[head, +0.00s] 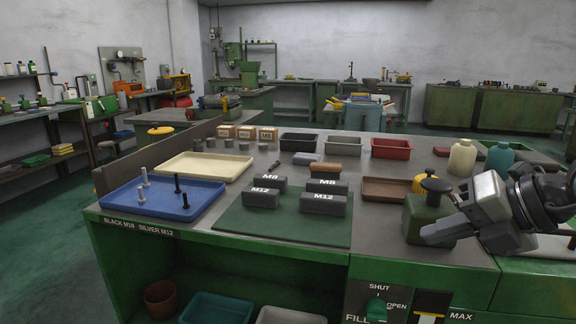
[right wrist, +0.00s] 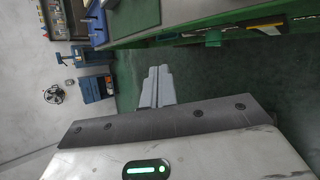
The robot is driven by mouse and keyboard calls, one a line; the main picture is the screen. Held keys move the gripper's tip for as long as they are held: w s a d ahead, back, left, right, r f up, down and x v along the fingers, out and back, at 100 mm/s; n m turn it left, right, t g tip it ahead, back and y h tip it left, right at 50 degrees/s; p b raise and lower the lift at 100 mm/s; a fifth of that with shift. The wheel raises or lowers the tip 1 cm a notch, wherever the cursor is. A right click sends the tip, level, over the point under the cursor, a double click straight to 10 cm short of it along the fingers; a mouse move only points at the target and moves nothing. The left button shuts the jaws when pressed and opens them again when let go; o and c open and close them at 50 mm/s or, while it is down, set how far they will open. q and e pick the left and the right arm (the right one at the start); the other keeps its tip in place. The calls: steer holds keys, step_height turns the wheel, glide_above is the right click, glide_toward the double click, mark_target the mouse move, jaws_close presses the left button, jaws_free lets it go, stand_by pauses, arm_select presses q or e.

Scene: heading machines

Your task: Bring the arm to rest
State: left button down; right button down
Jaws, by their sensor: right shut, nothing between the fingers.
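My right gripper (head: 432,235) comes in from the right in the head view, over the front right of the workbench. It is shut and empty. In the right wrist view its grey fingers (right wrist: 157,88) lie together over green floor. In the head view it is in front of the green can with a dark knob (head: 428,212) and hides part of it; I cannot tell whether they touch. My left gripper is not in view.
The bench holds a blue tray (head: 152,205) with bolts, a cream tray (head: 208,166), a green mat (head: 285,226) with labelled dark blocks, and a brown tray (head: 385,190). Pale and teal bottles (head: 462,158) stand near my right arm. A lever panel (head: 377,308) is on the bench front.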

steer(key=s+a+f+m+t+y+p, duration=0.1)
steer(key=s+a+m+t+y, duration=0.1)
steer(key=a+m+y, duration=0.35)
steer(key=s+a+f+m+t+y, duration=0.2)
steer(key=a+m+y, duration=0.1)
steer(key=a+y, duration=0.4)
steer(key=s+d+f+m+t+h, duration=0.1)
steer(key=d+f+m+t+h, duration=0.15)
steer(key=f+m+h, duration=0.45)
steer(key=d+f+m+t+h, duration=0.1)
steer(key=f+m+t+h, duration=0.4)
steer(key=m, duration=0.5)
steer(key=s+f+m+g+h, duration=0.2)
steer(key=s+f, duration=0.3)
steer(key=f, duration=0.3)
steer(key=s+f+m+g+h+p, duration=0.1)
steer(key=s+f+m+g+h, duration=0.1)
steer(key=s+f+g, duration=0.3)
step_height(320, 180, down, 3)
steer(key=shift+s+d+f+m+h, duration=0.15)
steer(key=shift+s+d+m+h, duration=0.2)
steer(key=shift+s+m, duration=0.45)
